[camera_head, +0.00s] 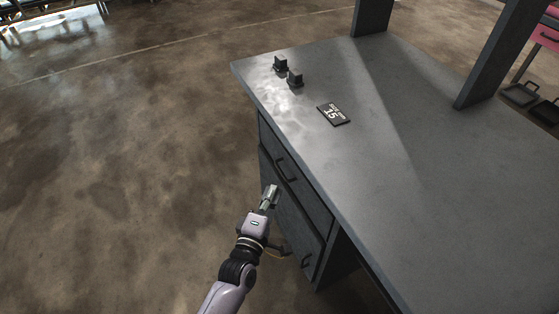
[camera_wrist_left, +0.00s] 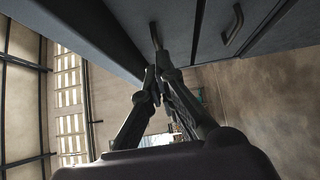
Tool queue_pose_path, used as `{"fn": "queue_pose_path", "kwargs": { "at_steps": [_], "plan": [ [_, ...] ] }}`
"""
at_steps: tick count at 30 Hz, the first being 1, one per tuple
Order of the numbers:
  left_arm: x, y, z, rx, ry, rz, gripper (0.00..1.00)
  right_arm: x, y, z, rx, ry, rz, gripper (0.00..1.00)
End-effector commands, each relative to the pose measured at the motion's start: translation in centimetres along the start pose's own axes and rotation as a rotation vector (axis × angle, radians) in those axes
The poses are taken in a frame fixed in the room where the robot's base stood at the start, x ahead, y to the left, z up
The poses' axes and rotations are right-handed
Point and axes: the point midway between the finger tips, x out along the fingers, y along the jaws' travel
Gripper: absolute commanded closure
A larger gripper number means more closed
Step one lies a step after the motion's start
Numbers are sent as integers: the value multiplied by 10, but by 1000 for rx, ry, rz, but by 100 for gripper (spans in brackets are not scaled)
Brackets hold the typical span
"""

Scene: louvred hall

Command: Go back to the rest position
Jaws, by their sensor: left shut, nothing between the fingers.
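My left gripper (camera_head: 270,194) is in front of the grey desk's drawers, below the level of the desk top. Its fingers are together with nothing between them, and they also show in the left wrist view (camera_wrist_left: 157,66). The grey desk (camera_head: 420,190) fills the right of the head view. A drawer handle (camera_head: 286,170) is just above and right of the gripper, and a lower handle (camera_head: 306,260) is below it to the right. In the wrist view a handle (camera_wrist_left: 233,24) is to the right of the fingertips, apart from them. My right gripper is not in view.
Open brown floor (camera_head: 120,180) lies to the left. Dark trays (camera_head: 520,95) and a pink cabinet (camera_head: 546,35) are at the far right.

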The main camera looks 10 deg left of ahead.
Motion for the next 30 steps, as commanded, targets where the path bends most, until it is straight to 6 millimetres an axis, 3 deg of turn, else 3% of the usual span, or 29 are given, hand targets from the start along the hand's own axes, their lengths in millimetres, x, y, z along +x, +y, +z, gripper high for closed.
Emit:
{"fn": "queue_pose_path", "kwargs": {
  "at_steps": [5,8,11,14,17,21,23,27,30],
  "plan": [
    [-2,0,0,2,-1,-1,100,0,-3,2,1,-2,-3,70],
    [-5,-15,1,35,-7,-35,100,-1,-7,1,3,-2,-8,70],
    [-15,-55,2,137,-31,-127,100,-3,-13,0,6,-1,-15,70],
    [-38,-119,2,301,-85,-273,100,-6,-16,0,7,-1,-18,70],
    [-76,-187,-1,484,-169,-433,100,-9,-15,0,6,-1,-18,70],
    [-143,-271,-10,719,-324,-640,100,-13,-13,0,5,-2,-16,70],
    [-177,-303,-15,812,-404,-722,100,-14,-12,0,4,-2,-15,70],
    [-265,-363,-31,1008,-619,-896,100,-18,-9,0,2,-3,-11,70],
    [-330,-393,-43,1119,-787,-996,100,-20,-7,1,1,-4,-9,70]
  ]
}}
